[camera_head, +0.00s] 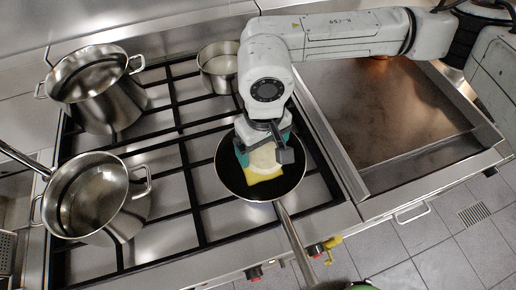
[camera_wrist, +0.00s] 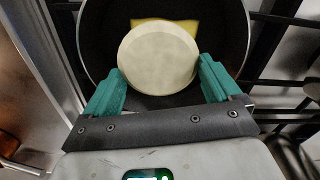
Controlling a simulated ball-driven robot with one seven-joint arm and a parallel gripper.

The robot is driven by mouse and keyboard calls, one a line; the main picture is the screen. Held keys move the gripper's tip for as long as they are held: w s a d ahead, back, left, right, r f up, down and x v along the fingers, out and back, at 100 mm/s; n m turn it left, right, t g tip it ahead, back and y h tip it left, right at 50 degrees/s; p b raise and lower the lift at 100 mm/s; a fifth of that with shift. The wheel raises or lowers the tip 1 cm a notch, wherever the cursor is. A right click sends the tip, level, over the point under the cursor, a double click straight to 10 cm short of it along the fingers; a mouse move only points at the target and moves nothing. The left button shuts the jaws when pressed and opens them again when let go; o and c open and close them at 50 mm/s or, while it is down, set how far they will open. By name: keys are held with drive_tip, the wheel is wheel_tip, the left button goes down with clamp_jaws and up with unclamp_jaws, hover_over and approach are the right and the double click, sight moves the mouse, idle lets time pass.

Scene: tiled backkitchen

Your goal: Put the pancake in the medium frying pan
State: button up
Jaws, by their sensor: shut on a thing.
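The pancake (camera_wrist: 158,57) is a pale round disc in the wrist view. It also shows partly under my gripper in the head view (camera_head: 263,158). My gripper (camera_wrist: 160,72) has teal fingers shut on the pancake from both sides. In the head view my gripper (camera_head: 265,150) is over the black frying pan (camera_head: 229,172), whose long handle points toward the front edge. The pan also fills the top of the wrist view (camera_wrist: 100,35). A yellow square piece (camera_head: 265,174) lies in the pan, partly hidden by the pancake. I cannot tell whether the pancake touches it.
The pan sits on a stove grate (camera_head: 180,175). A large pot (camera_head: 93,200) is at the front left, another pot (camera_head: 105,100) at the back left, and a small saucepan (camera_head: 218,68) behind the pan. A flat griddle (camera_head: 385,115) lies to the right.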

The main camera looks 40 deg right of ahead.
sight(258, 155)
drive_tip(key=shift+w+a+f, duration=0.2)
drive_tip(key=shift+w+f, duration=0.35)
drive_tip(key=shift+f, duration=0.15)
wheel_tip(258, 155, down, 3)
drive_tip(key=shift+p, duration=0.4)
drive_tip(key=shift+f+b, duration=0.25)
drive_tip(key=shift+b, duration=0.1)
drive_tip(key=o, duration=0.8)
drive_tip(key=shift+r, duration=0.1)
drive_tip(key=shift+c, duration=0.2)
wheel_tip(258, 155, up, 12)
drive_tip(key=shift+r+b, duration=0.15)
drive_tip(key=shift+b, duration=0.55)
